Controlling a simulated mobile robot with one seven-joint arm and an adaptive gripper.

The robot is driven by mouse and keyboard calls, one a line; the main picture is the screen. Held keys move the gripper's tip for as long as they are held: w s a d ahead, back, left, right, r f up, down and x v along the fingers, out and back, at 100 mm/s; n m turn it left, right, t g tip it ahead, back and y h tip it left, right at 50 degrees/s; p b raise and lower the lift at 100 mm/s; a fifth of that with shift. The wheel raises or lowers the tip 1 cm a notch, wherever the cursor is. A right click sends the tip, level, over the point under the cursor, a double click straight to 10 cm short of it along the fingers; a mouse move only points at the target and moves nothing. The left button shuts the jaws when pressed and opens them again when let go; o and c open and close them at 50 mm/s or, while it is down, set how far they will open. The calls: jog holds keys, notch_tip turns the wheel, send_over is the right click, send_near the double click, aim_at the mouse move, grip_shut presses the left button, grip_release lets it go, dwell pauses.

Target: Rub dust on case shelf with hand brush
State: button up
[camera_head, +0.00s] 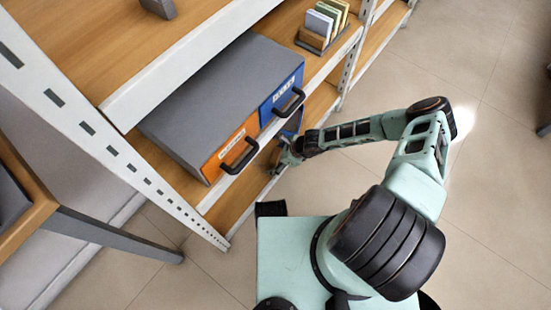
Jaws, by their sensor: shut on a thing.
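My gripper (284,162) is at the front of the lower wooden shelf (235,199), below and to the right of the orange case's handle. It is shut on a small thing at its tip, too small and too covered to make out. I cannot pick out the hand brush or any dust clearly. An orange-fronted case (227,149) and a blue-fronted case (279,97), both with grey tops and black handles, stand side by side on the shelf above. They hide much of the lower shelf.
White slotted posts (110,137) and a white shelf edge (180,60) frame the rack. A wooden-topped table with a grey leg (115,235) is at lower left.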

jog(key=shift+f+b, duration=0.7)
jog(key=shift+f, duration=0.25)
dwell(0.3)
jog(key=shift+a, duration=0.1)
